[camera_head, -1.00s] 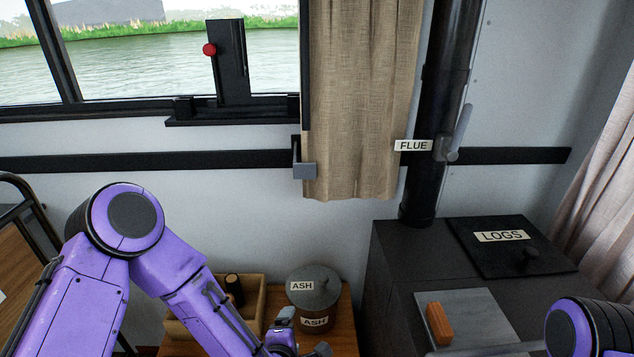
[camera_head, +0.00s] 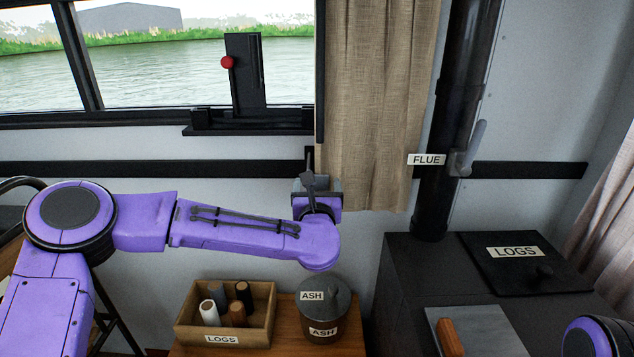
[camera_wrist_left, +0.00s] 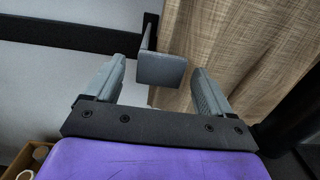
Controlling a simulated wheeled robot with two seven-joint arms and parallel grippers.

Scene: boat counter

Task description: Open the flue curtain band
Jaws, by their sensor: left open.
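The curtain band shows in the left wrist view as a grey plate (camera_wrist_left: 162,69) on a dark bracket, at the left edge of the beige curtain (camera_head: 372,110). The curtain hangs beside the black flue pipe with its FLUE label (camera_head: 426,160). My left gripper (camera_head: 316,184) is at the band and mostly hides it in the head view. In the wrist view the left gripper (camera_wrist_left: 158,68) is open, with the grey plate showing between its fingers. Whether a finger touches the plate cannot be told. My right gripper is out of view.
A black wall rail (camera_head: 150,169) runs below the window. A crate labelled LOGS (camera_head: 180,337) and a lidded ASH pot (camera_head: 324,327) stand on wood below my left arm. The dark stove (camera_head: 410,265) stands at right with a LOGS lid (camera_head: 550,285).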

